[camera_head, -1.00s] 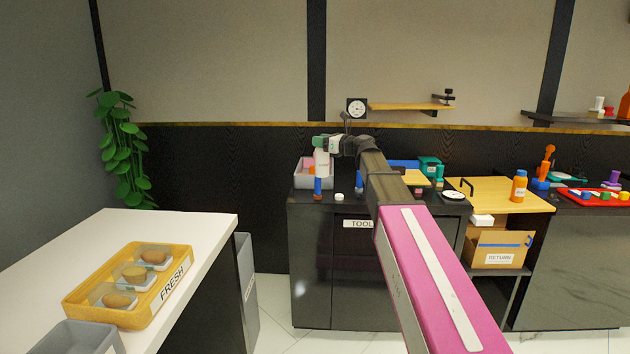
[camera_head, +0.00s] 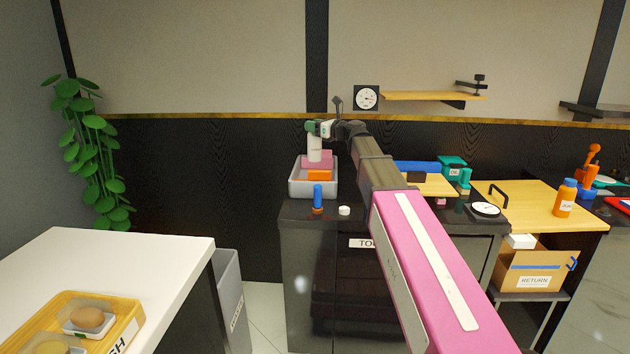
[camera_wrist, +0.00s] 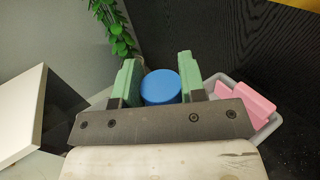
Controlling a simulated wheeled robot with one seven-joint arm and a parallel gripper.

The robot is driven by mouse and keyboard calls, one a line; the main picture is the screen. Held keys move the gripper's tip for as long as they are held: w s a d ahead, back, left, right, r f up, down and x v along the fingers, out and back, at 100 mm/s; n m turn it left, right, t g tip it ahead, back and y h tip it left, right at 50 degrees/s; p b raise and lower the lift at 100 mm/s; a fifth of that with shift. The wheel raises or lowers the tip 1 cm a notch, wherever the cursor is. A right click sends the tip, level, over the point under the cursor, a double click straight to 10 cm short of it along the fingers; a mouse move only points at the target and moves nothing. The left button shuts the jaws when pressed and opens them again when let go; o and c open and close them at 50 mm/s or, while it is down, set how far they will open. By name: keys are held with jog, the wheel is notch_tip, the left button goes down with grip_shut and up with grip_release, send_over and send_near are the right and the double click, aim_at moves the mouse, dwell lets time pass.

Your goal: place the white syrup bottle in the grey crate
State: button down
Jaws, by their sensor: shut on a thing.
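The white syrup bottle (camera_head: 315,150) hangs upright from my gripper (camera_head: 318,128). In the wrist view a round blue top (camera_wrist: 161,87), apparently the bottle's cap, sits between the two green fingers of my gripper (camera_wrist: 160,84), which are shut on the bottle. The grey crate (camera_head: 313,190) stands on the dark counter at its left end. In the head view the bottle shows just above the crate's back part, apart from its floor. The crate holds a pink block (camera_head: 322,158) and an orange block (camera_head: 318,175). The wrist view shows part of the crate (camera_wrist: 274,122) right of the bottle.
A blue bottle-like item (camera_head: 317,197) and a small white disc (camera_head: 344,211) stand in front of the crate. A dial (camera_head: 366,97) hangs on the wall behind. A white table (camera_head: 110,255) with a yellow tray (camera_head: 125,325) is at the left.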

aim_at(315, 152)
jog(key=shift+w+f, duration=0.3)
jog(key=shift+f, duration=0.45)
notch_tip(315, 152, down, 9)
jog(key=shift+f, duration=0.1)
jog(key=c, duration=0.7)
grip_release()
jog(key=shift+s+d, duration=0.1)
jog(key=shift+d, duration=0.05)
jog(key=v, duration=1.1)
jog(key=shift+s+d, duration=0.25)
jog(key=shift+d, duration=0.05)
